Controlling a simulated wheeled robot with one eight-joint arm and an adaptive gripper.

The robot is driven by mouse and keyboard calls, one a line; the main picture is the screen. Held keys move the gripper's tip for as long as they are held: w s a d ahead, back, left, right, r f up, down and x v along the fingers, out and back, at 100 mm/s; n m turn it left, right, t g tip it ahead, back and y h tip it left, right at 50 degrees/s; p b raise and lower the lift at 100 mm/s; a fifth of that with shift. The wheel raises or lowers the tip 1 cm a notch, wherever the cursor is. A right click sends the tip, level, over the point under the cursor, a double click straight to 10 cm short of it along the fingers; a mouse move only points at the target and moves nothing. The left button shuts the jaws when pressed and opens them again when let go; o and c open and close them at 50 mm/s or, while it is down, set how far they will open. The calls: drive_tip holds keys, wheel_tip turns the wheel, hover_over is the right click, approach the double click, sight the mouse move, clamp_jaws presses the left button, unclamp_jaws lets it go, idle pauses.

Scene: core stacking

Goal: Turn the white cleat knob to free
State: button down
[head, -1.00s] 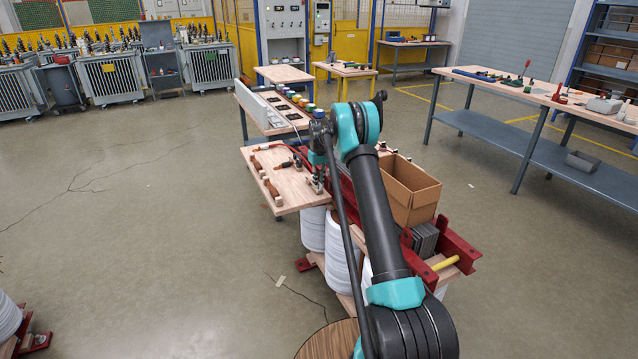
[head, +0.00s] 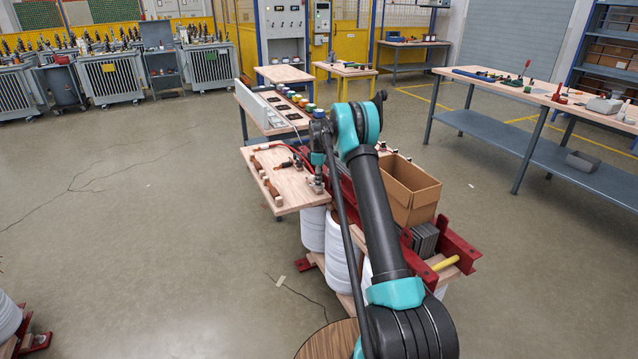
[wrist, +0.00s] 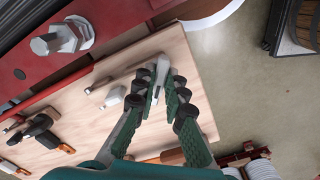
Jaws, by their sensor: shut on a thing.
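The white cleat knob (wrist: 161,72) shows in the wrist view as a pale, narrow piece above a light wooden board (wrist: 185,70). My gripper (wrist: 163,88) has its green-padded fingers on both sides of the knob and is shut on it. The fingers hide part of the knob and its base. A second small white piece (wrist: 115,97) stands on the board just left of the fingers. In the head view my gripper (head: 317,178) is at the right edge of the wooden board (head: 290,201), and the knob is too small to make out.
A red beam with a large bolt (wrist: 66,38) runs along the board in the wrist view. Brown-handled tools (head: 268,180) lie on the board. An open cardboard box (head: 412,195) stands to the right. The floor left of the board is clear.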

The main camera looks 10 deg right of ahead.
drive_tip(key=n, duration=0.3)
drive_tip(key=shift+n, duration=2.1)
drive_tip(key=c, duration=1.6)
unclamp_jaws()
